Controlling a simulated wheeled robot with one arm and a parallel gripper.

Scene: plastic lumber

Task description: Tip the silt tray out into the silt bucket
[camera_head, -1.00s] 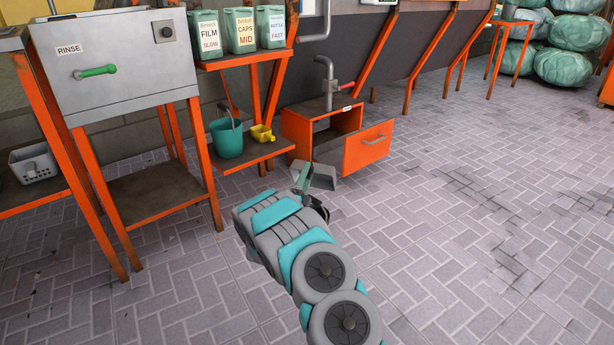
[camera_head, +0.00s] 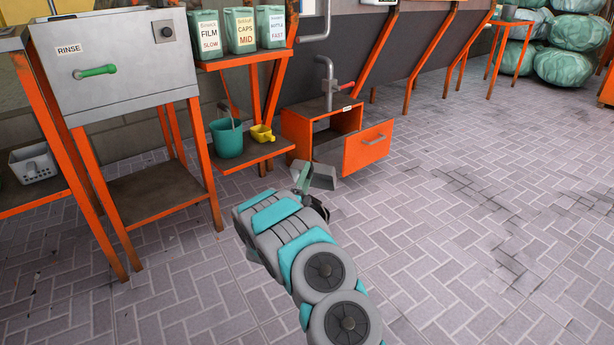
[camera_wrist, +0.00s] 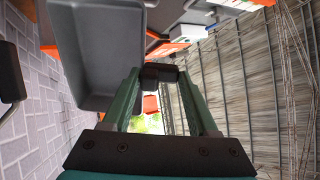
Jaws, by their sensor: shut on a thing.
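My gripper (camera_head: 304,184) is shut on the grey silt tray (camera_head: 322,176), holding it in the air in front of the orange cabinet. In the wrist view, the tray (camera_wrist: 98,48) extends up and left from the fingertips (camera_wrist: 160,76), with its hollow in sight. I cannot make out silt in it, and its exact tilt is hard to tell. A teal bucket (camera_head: 228,143), likely the silt bucket, stands upright on the low shelf, left of and beyond my gripper. A stick or handle rises from it. Its contents are hidden.
A yellow scoop-like item (camera_head: 262,134) lies right of the bucket on the low shelf (camera_head: 245,156). The rinse cabinet (camera_head: 120,65) stands left. Paved floor at right is clear.

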